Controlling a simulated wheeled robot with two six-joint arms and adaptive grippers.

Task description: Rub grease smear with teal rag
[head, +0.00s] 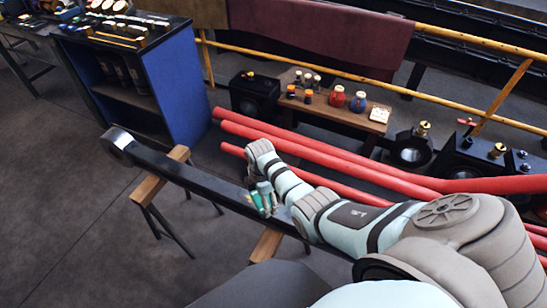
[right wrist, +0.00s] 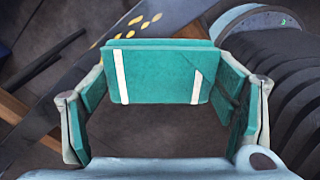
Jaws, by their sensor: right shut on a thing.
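The teal rag (right wrist: 155,80), with two white stripes, is between the fingers of my right gripper (right wrist: 162,92). In the head view the right gripper (head: 263,192) is shut on the rag (head: 258,204) at the long dark steel rod. The rod (head: 200,180) has a round eye at its left end. Yellowish grease smears (right wrist: 138,22) lie on the rod just beyond the rag in the right wrist view. I cannot tell whether the rag touches the rod. The smear cannot be made out in the head view. My left gripper is in neither view.
Wooden-topped trestles (head: 160,175) carry the rod. Red pipes (head: 300,150) run close behind my right arm. A low bench (head: 335,108) with jars and a blue cabinet (head: 180,80) stand further back. The floor at the left front is clear.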

